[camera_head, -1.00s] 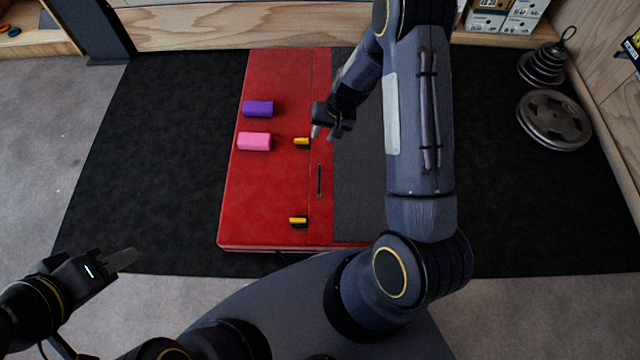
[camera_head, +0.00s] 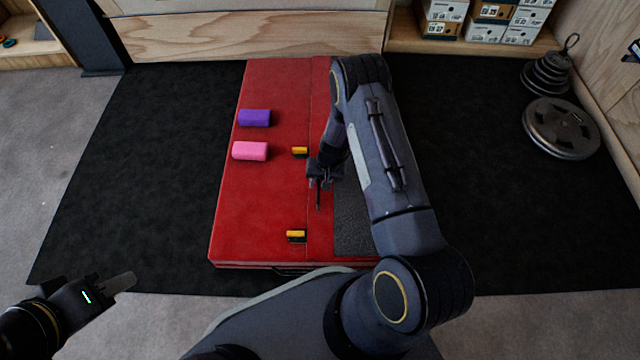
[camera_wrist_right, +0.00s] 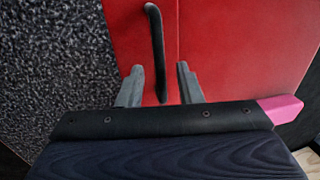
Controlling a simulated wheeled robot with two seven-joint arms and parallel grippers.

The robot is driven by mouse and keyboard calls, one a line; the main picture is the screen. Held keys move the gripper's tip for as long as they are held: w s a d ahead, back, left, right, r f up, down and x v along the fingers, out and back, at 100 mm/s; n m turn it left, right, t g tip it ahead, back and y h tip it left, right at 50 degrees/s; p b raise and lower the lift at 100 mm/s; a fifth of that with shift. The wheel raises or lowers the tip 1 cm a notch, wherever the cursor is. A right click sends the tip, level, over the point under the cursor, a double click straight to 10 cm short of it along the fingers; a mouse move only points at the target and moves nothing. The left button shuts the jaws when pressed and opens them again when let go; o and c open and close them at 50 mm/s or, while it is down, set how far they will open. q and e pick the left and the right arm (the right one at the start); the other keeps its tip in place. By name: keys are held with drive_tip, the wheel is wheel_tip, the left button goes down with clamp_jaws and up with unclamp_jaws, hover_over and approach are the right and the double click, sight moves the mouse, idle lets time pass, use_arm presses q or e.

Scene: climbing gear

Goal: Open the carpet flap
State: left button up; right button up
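The red crash pad (camera_head: 262,200) lies on the black mat, with a grey carpet flap (camera_head: 354,225) on its right side, partly hidden by my right arm. A black strap handle (camera_head: 318,199) is on the red strip beside the carpet; it also shows in the right wrist view (camera_wrist_right: 156,45). My right gripper (camera_head: 319,187) is over the handle's far end. In the right wrist view its two fingers (camera_wrist_right: 159,85) are apart, with the handle's end between them, not gripped. My left gripper (camera_head: 128,279) is off the pad at lower left; its opening is unclear.
A purple block (camera_head: 254,118) and a pink block (camera_head: 250,151) lie on the pad's left part. Two yellow-and-black buckles (camera_head: 299,151) (camera_head: 296,236) sit along the seam. Weight plates (camera_head: 560,128) lie at the right. The black mat (camera_head: 150,160) is clear at left.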

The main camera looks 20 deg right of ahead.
drive_tip(key=shift+c, duration=0.2)
clamp_jaws()
